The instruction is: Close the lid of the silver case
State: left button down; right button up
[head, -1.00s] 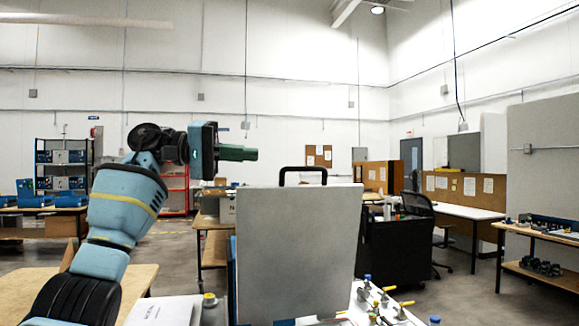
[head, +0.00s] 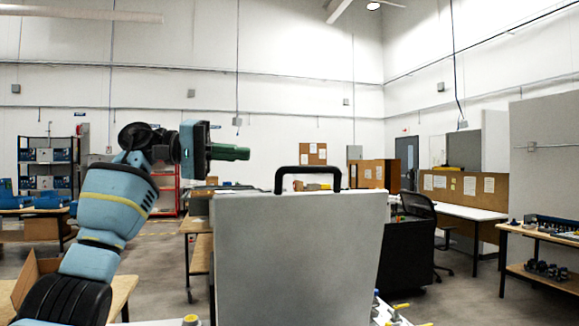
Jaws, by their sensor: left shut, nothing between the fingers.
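The lid of the silver case (head: 298,258) stands upright in the lower middle of the head view, a flat light grey panel with a black handle (head: 307,172) at its top edge. The case body is hidden behind or below the lid. My left gripper (head: 246,153) is shut and empty. It points right, just above and left of the lid's top edge in the picture, apart from the handle. My right gripper is not in view.
A wooden table (head: 122,291) is at the lower left. Small parts with yellow and blue caps (head: 397,312) lie at the lower right beside the lid. A black cabinet (head: 407,258) and an office chair (head: 420,207) stand behind to the right.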

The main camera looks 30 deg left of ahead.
pick_arm(q)
jog(key=shift+w+d+f+p, duration=0.15)
jog(key=shift+w+d+f, duration=0.3)
jog(key=shift+d, duration=1.4)
jog(key=shift+w+d+f+p, duration=0.25)
jog(key=shift+w+d, duration=0.25)
jog(key=shift+d, duration=1.4)
jog(key=shift+w+d+f+p, duration=0.1)
jog(key=shift+w+d+f, duration=0.35)
jog(key=shift+d, duration=1.4)
jog(key=shift+r, duration=0.1)
